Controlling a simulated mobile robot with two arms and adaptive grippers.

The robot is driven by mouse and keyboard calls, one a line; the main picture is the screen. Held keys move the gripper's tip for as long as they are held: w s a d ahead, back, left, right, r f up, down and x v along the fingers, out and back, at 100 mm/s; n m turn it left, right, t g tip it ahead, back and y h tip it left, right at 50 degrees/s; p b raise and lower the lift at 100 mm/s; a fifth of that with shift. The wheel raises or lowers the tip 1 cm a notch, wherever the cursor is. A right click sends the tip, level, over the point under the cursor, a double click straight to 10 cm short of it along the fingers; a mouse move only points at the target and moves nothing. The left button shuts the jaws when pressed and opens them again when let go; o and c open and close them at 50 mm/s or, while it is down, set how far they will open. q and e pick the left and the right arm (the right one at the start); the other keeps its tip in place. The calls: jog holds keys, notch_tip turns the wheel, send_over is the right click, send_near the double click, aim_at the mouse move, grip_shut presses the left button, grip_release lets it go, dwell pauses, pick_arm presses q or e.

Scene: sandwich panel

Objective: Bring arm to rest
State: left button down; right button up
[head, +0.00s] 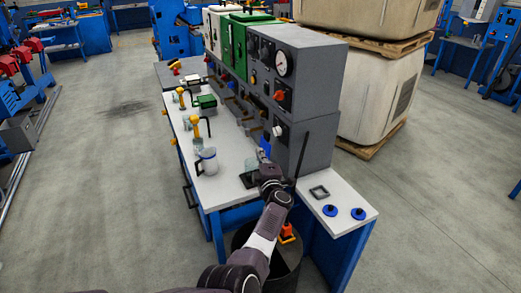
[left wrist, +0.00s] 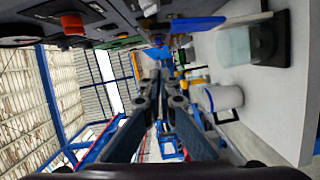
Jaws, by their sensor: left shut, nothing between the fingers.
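My left arm reaches up from the bottom of the head view over the white-topped bench (head: 225,185). My left gripper (head: 263,153) is at the face of the grey panel (head: 297,100), above the bench top. In the left wrist view its two dark fingers (left wrist: 160,80) are together with nothing between them. A clear greenish container (head: 250,165) on a dark base stands just left of the gripper; it also shows at upper right in the left wrist view (left wrist: 235,47). I cannot tell whether the gripper touches the panel. My right gripper is not in view.
A white jug (head: 207,160) with a dark handle stands on the bench, with yellow-handled fittings (head: 195,124) beyond it. A small dark square frame (head: 319,192) and two blue discs (head: 330,210) lie at the right end. A dark bin (head: 268,262) stands by the bench front.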

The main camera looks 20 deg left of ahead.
pick_arm(q)
jog(key=s+d+f+m+g+h, duration=0.1)
jog(key=s+d+f+m+h, duration=0.55)
jog(key=s+m, duration=0.4)
jog(key=s+d+f+m+g+h, duration=0.2)
jog(key=s+d+f+m+h, duration=0.4)
jog(key=s+m, duration=0.4)
jog(key=s+m+g+y, duration=0.2)
jog(key=s+m+g, duration=0.45)
jog(key=s, duration=2.55)
notch_tip(320, 180, down, 28)
jog(key=s+r+n+g, duration=0.1)
jog(key=s+g, duration=0.1)
jog(key=g, duration=0.1)
jog(key=s+a+f+b, duration=0.1)
jog(key=s+a+f, duration=0.1)
jog(key=s+f, duration=1.4)
jog(key=shift+s+f+g, duration=0.25)
jog(key=shift+s+g, duration=0.15)
jog(key=shift+g, duration=0.05)
